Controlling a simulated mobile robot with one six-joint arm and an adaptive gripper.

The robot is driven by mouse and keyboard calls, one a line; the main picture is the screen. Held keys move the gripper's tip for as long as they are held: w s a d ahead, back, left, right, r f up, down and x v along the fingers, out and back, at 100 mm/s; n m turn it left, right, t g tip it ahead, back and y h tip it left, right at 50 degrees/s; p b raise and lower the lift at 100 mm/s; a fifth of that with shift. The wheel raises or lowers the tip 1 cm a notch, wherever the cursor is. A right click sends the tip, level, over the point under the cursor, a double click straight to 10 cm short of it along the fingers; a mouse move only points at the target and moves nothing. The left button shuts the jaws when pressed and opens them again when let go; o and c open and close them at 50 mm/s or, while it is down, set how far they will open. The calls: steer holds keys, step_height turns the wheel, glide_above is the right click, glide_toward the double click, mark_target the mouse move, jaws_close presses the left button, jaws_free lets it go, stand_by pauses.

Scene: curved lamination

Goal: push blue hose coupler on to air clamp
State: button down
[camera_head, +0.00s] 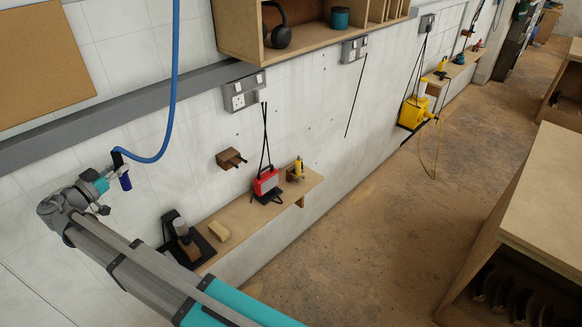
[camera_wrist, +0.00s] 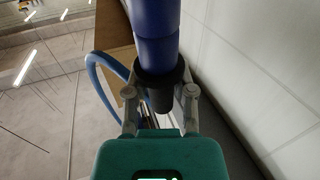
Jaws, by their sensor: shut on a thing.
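The blue hose coupler (camera_wrist: 155,42) has a blue body and a black collar, and fills the top middle of the wrist view. My gripper (camera_wrist: 160,91) is shut on it, with one finger on each side of the black collar. In the head view my gripper (camera_head: 112,174) is at the left in front of the white wall, and the coupler (camera_head: 125,182) shows small and dark at its tip, pointing down. The blue hose (camera_head: 171,95) hangs from above and curves in to the coupler. I cannot make out an air clamp in either view.
A brown bracket (camera_head: 231,158) sticks out of the wall above. A workbench (camera_head: 550,190) stands at right. The floor between is clear.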

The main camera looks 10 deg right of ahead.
mark_target(112, 153)
steer(key=shift+r+p, duration=1.55)
steer(key=shift+r, duration=0.6)
steer(key=shift+s, duration=0.15)
